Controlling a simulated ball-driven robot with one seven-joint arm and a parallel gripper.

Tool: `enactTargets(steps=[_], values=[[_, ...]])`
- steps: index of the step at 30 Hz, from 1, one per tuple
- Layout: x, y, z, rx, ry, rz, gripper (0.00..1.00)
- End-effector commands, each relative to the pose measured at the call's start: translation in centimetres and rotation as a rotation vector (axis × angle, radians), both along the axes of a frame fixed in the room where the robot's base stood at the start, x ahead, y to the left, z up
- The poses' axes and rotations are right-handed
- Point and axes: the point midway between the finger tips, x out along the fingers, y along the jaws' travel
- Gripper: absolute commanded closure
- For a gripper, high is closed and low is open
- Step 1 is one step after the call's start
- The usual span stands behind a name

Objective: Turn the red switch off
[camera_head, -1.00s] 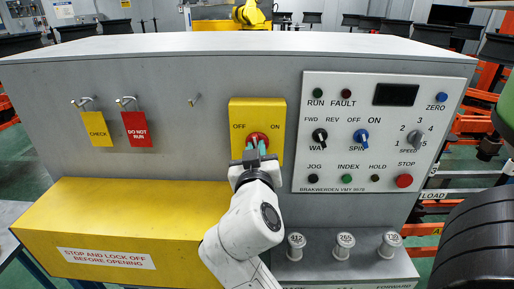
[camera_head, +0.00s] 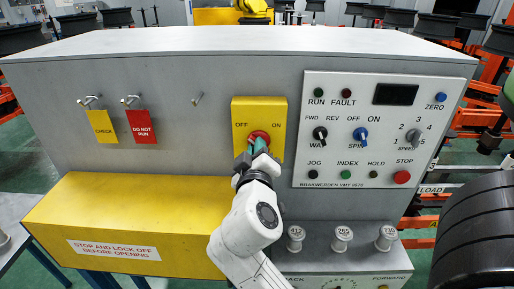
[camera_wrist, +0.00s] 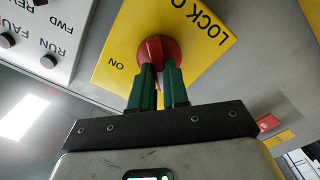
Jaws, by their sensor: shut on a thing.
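The red switch (camera_head: 259,135) is a round knob on a yellow plate (camera_head: 274,105) on the front of the grey cabinet. The plate reads OFF at left and ON at right. In the wrist view, the red switch (camera_wrist: 159,46) shows above my fingers, with ON upside down at its left. My gripper (camera_head: 254,152) reaches up to the switch from below, turned at a slant to the plate. Its two green fingers (camera_wrist: 158,80) are shut on the knob's raised handle. The fingers partly hide the handle, so I cannot tell exactly where it points.
A control panel (camera_head: 454,110) with knobs and buttons is right of the plate. Yellow CHECK (camera_head: 102,126) and red DO NOT RUN (camera_head: 142,126) tags hang at left. A yellow cover (camera_head: 130,215) juts out below.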

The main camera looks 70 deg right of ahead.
Motion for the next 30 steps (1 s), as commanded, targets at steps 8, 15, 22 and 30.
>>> enactTargets(steps=[8,15,22,30], values=[[0.12,0.05,0.10,-0.006,0.006,0.004,1.00],[0.11,0.05,0.09,-0.006,0.006,0.004,0.77],[0.06,0.02,0.05,-0.004,0.006,0.001,0.60],[-0.06,0.47,-0.09,-0.004,0.006,0.003,0.60]])
